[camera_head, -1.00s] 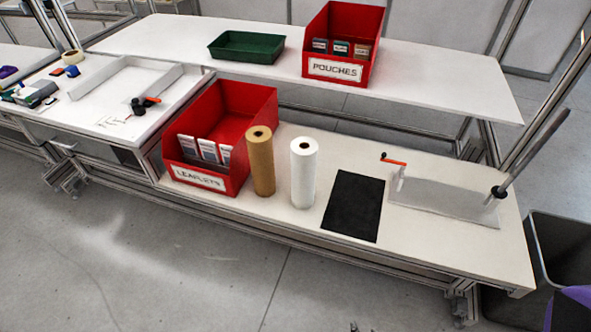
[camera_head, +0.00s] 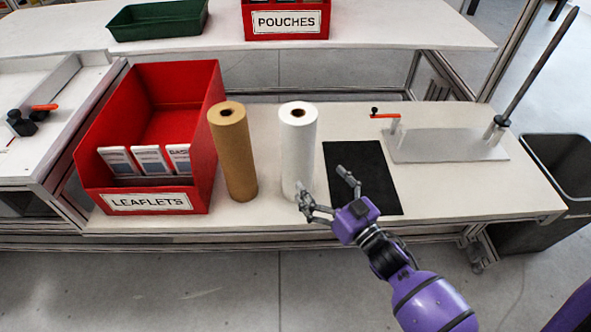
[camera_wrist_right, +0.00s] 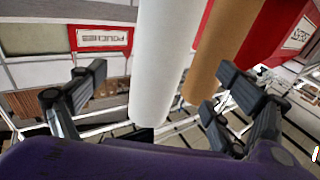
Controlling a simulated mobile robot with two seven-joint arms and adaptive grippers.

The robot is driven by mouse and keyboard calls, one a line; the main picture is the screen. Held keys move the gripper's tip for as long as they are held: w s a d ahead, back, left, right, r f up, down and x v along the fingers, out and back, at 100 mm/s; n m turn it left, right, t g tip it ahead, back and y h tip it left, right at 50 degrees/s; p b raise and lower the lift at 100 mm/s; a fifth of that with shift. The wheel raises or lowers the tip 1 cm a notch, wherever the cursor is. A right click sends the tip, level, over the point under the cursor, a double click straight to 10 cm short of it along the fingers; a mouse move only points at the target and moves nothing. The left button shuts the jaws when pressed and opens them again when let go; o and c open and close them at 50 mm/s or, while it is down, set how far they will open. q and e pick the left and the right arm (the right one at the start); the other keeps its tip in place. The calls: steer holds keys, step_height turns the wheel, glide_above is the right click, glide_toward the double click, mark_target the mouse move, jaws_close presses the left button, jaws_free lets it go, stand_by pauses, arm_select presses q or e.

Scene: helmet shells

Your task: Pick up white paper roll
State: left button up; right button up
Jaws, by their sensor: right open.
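The white paper roll (camera_head: 298,148) stands upright on the workbench, just right of a brown paper roll (camera_head: 233,155). My right gripper (camera_head: 322,183) is open and empty, in front of and slightly right of the white roll's lower part. In the right wrist view the white roll (camera_wrist_right: 160,60) runs between the two spread fingers (camera_wrist_right: 160,90), with the brown roll (camera_wrist_right: 220,50) near the right-hand finger. Whether a finger touches the white roll cannot be told. My left gripper is not in view.
A red LEAFLETS bin (camera_head: 150,150) stands left of the rolls. A black mat (camera_head: 362,178) lies to the right, then a metal plate with a rod (camera_head: 445,145). A red POUCHES bin (camera_head: 286,20) and green tray (camera_head: 158,20) are on the rear shelf. A dark waste bin (camera_head: 555,180) stands far right.

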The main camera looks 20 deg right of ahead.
mark_target(308, 162)
steer(key=shift+n+t+y, duration=0.3)
steer(key=shift+t+y, duration=0.1)
steer(key=shift+y, duration=0.1)
steer(key=w, duration=0.1)
steer(key=w+r, duration=0.1)
steer(key=w+a+r, duration=0.1)
steer(key=w, duration=0.1)
steer(key=shift+r, duration=0.1)
steer(key=x, duration=0.5)
steer(key=shift+w+b, duration=0.1)
steer(key=shift+b, duration=0.2)
steer(key=shift+w+a, duration=0.15)
steer(key=shift+w, duration=0.3)
steer(key=c, duration=2.2)
steer(key=shift+r, duration=0.25)
